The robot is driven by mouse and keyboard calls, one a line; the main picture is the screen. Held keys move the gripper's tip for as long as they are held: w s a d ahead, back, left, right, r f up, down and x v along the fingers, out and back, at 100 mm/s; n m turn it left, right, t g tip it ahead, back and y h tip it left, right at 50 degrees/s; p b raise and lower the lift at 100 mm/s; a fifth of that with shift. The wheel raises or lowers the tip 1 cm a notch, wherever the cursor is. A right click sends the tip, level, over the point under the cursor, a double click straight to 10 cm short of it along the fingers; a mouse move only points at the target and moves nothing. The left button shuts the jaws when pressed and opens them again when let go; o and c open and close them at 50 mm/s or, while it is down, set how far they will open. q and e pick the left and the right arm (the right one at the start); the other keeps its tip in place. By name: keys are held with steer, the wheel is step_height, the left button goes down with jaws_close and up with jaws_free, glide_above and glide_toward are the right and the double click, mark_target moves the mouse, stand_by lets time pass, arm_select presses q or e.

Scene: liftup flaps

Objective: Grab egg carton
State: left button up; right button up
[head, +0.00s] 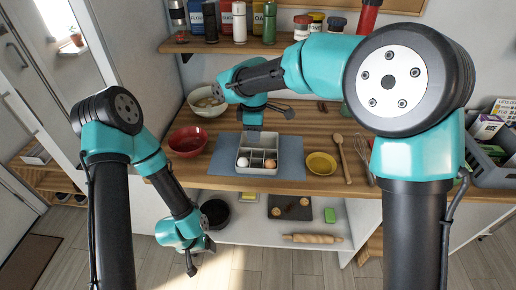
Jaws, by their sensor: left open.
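The egg carton (257,171) is a light grey divided box on a blue-grey mat (290,160) on the wooden counter. A white egg (243,162) and a brown egg (270,163) sit in its front compartments; other compartments look empty. My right gripper (254,127) points down just behind and above the carton's back edge; its fingers are too small and dark to read, and contact cannot be told. My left gripper (191,266) hangs low, in front of the counter and well below the carton; it is open, with nothing visible in it.
A red bowl (187,141) stands left of the mat, and a pale bowl (207,103) behind it. A yellow bowl (321,163), wooden spoon (342,155) and whisk lie to the right. A lower shelf holds a tray (290,208) and rolling pin (312,238). Bottles (239,22) line the upper shelf.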

glide_toward(256, 169)
step_height(256, 169, down, 5)
steer(key=shift+a+f, duration=0.1)
steer(key=shift+a, duration=0.05)
stand_by(0.3)
steer(key=shift+f, duration=0.1)
steer(key=shift+w+f, duration=0.1)
steer(key=shift+f, duration=2.4)
steer(key=shift+c, duration=0.5)
jaws_close()
